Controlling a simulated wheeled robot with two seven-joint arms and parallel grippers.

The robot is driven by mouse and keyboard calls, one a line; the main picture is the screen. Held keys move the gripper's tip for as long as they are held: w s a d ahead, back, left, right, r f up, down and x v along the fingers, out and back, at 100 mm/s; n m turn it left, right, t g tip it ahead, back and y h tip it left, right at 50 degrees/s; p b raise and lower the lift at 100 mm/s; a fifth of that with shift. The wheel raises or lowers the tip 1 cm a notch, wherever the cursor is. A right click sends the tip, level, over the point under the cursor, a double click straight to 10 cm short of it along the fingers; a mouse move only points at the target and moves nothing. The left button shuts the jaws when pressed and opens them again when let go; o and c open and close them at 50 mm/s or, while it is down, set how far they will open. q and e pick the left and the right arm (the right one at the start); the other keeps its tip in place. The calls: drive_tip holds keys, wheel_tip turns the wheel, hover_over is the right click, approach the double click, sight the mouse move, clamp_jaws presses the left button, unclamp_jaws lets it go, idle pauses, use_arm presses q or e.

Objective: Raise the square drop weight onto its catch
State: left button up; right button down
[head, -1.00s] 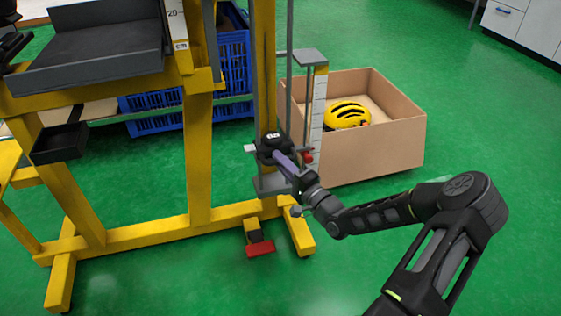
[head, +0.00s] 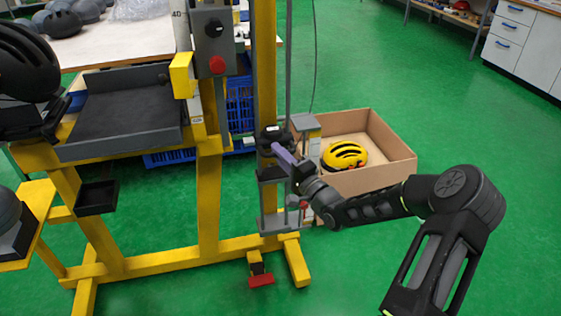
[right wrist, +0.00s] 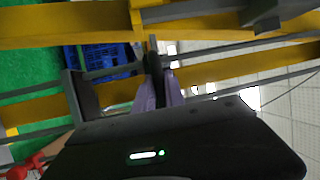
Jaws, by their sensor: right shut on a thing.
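The square drop weight (head: 272,137) is a black block with a small pale label, on the upright rails of the yellow tower (head: 264,60). It is above the grey base plate (head: 270,223), with a clear gap between. My right gripper (head: 284,157) reaches in from the right, its purple fingers shut on the weight's dark near side. In the right wrist view the fingers (right wrist: 164,88) are closed around a narrow dark part (right wrist: 155,68) of it. The exact grip point is small and partly hidden. I cannot pick out the catch. My left gripper is not in view.
A grey control box (head: 212,42) with a red button is on the tower's left post. A cardboard box (head: 385,168) with a yellow helmet (head: 344,155) stands close behind my right forearm. A red pedal (head: 261,280) is at the foot. Green floor is free at right.

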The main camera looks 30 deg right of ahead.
wheel_tip(320, 180, up, 32)
drive_tip(key=p, duration=2.1)
drive_tip(key=shift+f, duration=0.25)
drive_tip(key=c, duration=1.4)
unclamp_jaws()
drive_tip(key=shift+f, duration=0.1)
drive_tip(key=shift+f, duration=0.2)
drive_tip(key=shift+s, duration=0.1)
drive_tip(key=s+f, duration=0.1)
drive_tip(key=s, duration=0.6)
drive_tip(key=shift+s+d+f+b, duration=0.2)
drive_tip(key=shift+s+d+b, duration=0.05)
drive_tip(key=shift+b, duration=0.1)
